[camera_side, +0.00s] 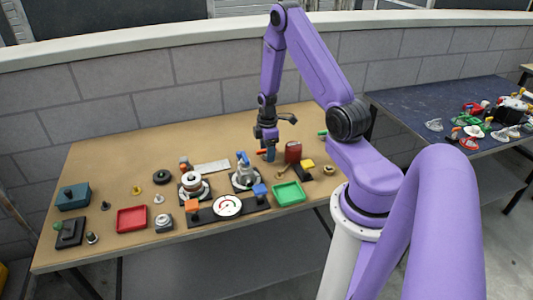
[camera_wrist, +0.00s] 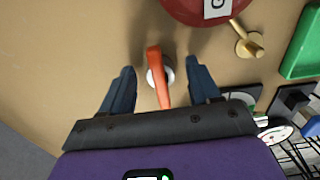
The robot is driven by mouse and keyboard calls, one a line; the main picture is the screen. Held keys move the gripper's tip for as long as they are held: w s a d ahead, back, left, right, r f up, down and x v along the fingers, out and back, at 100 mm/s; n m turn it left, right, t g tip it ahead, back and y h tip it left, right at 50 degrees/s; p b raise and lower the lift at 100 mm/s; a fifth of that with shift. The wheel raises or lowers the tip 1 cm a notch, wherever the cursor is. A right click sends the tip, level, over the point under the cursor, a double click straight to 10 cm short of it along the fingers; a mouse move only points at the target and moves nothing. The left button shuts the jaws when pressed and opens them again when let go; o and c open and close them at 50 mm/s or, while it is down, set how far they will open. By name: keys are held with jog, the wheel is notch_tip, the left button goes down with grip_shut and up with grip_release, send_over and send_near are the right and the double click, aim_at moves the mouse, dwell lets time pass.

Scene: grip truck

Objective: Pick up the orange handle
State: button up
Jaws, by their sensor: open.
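The orange handle (camera_wrist: 155,66) is a slim bar in the middle of the wrist view, over a small round silver base (camera_wrist: 167,75). My gripper (camera_wrist: 161,76) is open, with one dark blue finger on each side of the handle. Gaps show between the fingers and the handle, and neither finger appears to touch it. In the side view the orange handle (camera_side: 261,151) is a small spot beside my gripper (camera_side: 268,154), low near the back of the brown table.
A dark red object (camera_side: 293,151) stands just right of my gripper; it shows as a red round shape (camera_wrist: 195,8) in the wrist view. A brass piece (camera_wrist: 247,42) and a green tray (camera_side: 289,193) are nearby. The table left of the handle is clear.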

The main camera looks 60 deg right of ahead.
grip_shut()
